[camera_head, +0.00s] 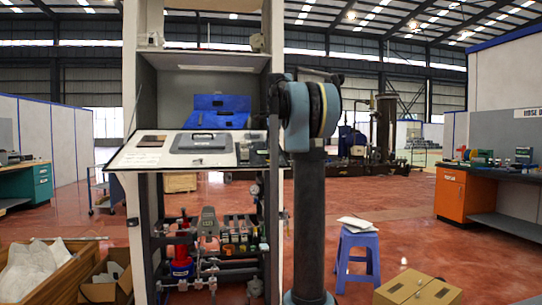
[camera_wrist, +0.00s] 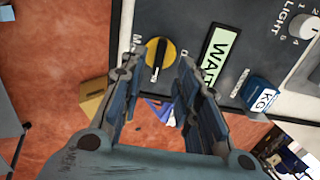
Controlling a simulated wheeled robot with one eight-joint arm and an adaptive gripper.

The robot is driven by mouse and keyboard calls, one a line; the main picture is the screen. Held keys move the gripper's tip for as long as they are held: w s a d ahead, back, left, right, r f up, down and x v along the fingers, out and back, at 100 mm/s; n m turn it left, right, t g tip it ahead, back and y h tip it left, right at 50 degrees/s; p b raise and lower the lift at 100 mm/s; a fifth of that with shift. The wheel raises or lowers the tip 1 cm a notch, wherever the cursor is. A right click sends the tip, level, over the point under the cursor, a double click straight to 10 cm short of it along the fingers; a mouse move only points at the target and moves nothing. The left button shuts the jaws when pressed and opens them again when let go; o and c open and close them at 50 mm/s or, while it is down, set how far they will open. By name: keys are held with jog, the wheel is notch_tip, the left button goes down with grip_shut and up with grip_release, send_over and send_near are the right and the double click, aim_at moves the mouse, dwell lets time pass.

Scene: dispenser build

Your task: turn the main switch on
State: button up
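In the wrist view a round yellow switch (camera_wrist: 170,51) with a black handle sits on a dark panel (camera_wrist: 195,25). Lettering beside it is partly readable, starting with M. My gripper (camera_wrist: 159,65) is open and empty, with one fingertip on each side of the switch in the picture. I cannot tell whether the fingertips touch it; the handle shows between them. In the head view the switch and my gripper cannot be made out behind my arm.
Next to the switch on the panel are a lit WAIT display (camera_wrist: 217,55), a blue block marked KG (camera_wrist: 262,95) and a white LIGHT knob (camera_wrist: 302,26). The dispenser cabinet (camera_head: 131,70) stands ahead. A blue stool (camera_head: 358,243) and a cardboard box (camera_head: 417,288) stand at right.

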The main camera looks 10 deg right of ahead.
jog(key=v, duration=0.8)
jog(key=shift+f, duration=0.1)
jog(key=s+a+f+n, duration=0.1)
jog(key=s+f+n, duration=0.5)
jog(key=s+f, duration=0.8)
jog(key=s+a+f+n+g, duration=0.1)
jog(key=s+f+n, duration=0.5)
jog(key=s+f, duration=0.9)
jog(key=s+a+f+n+g, duration=0.1)
jog(key=s+f+n, duration=0.5)
jog(key=s+f, duration=0.9)
notch_tip(320, 180, down, 9)
jog(key=shift+a+r, duration=0.1)
jog(key=shift+a, duration=0.65)
jog(key=shift+w+f, duration=0.2)
jog(key=shift+w, duration=0.2)
